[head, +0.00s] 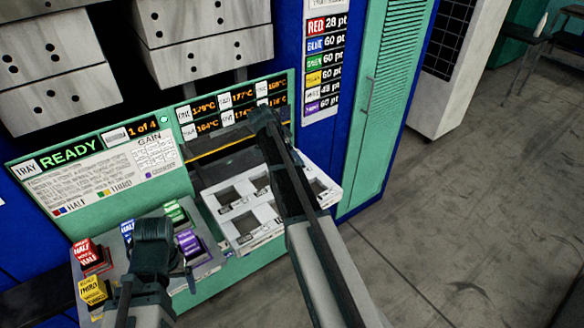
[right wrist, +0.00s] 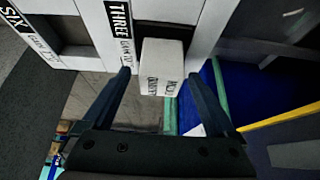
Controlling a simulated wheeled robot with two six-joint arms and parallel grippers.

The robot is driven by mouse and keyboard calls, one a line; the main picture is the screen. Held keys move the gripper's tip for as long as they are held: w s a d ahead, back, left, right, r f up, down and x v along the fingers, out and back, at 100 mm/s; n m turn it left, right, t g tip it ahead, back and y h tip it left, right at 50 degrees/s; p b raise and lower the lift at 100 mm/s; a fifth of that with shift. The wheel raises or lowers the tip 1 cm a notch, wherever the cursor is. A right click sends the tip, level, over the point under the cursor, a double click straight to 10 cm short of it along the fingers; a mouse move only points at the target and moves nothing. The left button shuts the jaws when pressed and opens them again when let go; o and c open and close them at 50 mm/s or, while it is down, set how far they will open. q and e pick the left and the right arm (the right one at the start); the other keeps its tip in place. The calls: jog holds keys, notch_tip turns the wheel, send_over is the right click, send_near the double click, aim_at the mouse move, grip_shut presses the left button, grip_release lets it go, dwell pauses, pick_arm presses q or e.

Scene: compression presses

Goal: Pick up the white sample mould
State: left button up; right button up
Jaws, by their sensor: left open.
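The white sample mould (right wrist: 165,52) is a small pale block with dark lettering in the right wrist view, at the edge of a white tray. My right gripper (right wrist: 160,76) is open, with one finger on each side of the mould and a gap visible on both sides. In the head view my right arm reaches over the white tray (head: 262,226), and its fingertips are hidden. I cannot make out the white mould in the head view. My left gripper (head: 168,252) is open and empty over the coloured blocks on the left shelf.
Red (head: 87,252), yellow (head: 93,291), blue (head: 127,231), green (head: 175,213) and purple (head: 189,243) blocks sit on the shelf around my left gripper. The tray has several square openings. A green panel reading READY (head: 70,152) stands behind.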

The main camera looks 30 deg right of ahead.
grip_shut()
jog(key=shift+r, duration=0.15)
dwell(0.6)
notch_tip(320, 180, up, 4)
jog(key=p, duration=0.4)
jog(key=s+a, duration=0.2)
jog(key=s, duration=0.5)
jog(key=s+a+p, duration=0.1)
jog(key=s+a, duration=0.1)
jog(key=s, duration=0.6)
jog(key=shift+s+a+r, duration=0.15)
jog(key=shift+a+r, duration=0.1)
jog(key=shift+r, duration=0.1)
